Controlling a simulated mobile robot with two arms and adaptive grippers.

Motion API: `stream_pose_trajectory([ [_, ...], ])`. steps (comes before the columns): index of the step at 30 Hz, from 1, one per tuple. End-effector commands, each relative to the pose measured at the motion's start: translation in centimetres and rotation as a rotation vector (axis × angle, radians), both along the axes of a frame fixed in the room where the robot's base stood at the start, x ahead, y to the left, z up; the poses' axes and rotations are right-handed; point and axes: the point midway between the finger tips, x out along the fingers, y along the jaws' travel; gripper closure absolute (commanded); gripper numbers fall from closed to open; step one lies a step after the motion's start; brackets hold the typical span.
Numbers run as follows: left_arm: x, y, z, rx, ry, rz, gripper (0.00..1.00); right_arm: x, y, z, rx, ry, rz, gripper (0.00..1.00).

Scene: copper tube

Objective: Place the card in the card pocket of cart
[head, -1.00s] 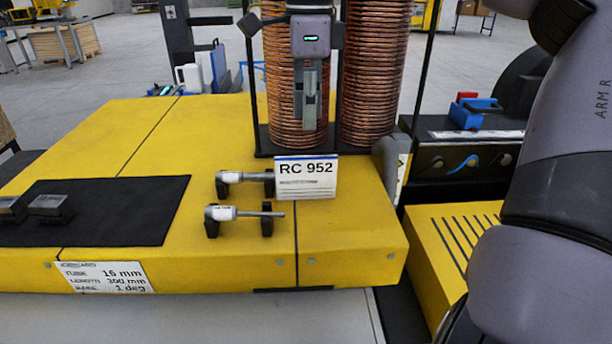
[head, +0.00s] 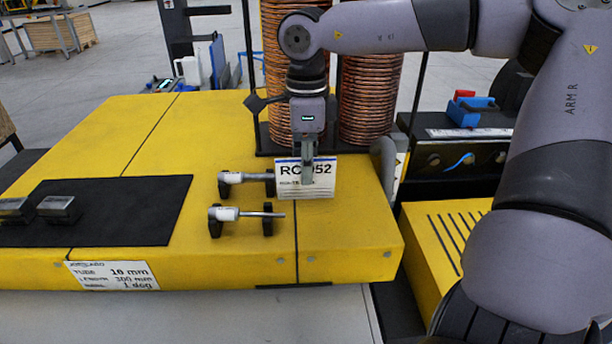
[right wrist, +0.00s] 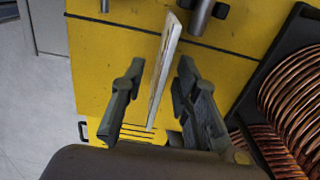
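The white card marked RC 952 (head: 322,181) stands upright on the yellow bench top, in front of the copper coils. My right gripper (head: 307,178) points down over it, and its fingers cover part of the lettering. In the right wrist view the card (right wrist: 164,68) shows nearly edge-on between the two spread fingers of my right gripper (right wrist: 155,90), with a gap on each side. The cart's black base (head: 345,145) and rods with copper coils (head: 371,95) stand behind. I cannot clearly make out a card pocket. My left gripper is not in view.
Two micrometers on black stands (head: 246,214) are left of the card. A black mat (head: 130,210) with small grey blocks lies further left. A grey bent part (head: 386,160) is close right of the card. A black-fronted unit (head: 460,158) stands at the right.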

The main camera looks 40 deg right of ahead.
Motion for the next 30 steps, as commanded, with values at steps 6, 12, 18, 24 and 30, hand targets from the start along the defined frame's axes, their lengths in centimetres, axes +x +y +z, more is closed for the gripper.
stream_pose_trajectory([
  [6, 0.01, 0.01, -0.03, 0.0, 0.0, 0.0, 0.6, 0.01, -0.01, 0.03, 0.0, 0.0, 0.001, 0.82],
  [12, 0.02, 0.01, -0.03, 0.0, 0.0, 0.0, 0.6, 0.01, -0.01, 0.05, -0.001, -0.001, 0.001, 0.96],
  [18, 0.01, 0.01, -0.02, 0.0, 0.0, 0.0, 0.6, 0.01, 0.0, 0.06, -0.001, -0.001, 0.001, 1.0],
  [24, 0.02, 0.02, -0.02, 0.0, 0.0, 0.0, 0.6, 0.01, 0.0, 0.07, -0.001, -0.001, 0.001, 1.0],
  [30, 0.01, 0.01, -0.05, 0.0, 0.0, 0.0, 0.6, 0.02, -0.01, 0.14, -0.001, -0.001, 0.001, 1.0],
])
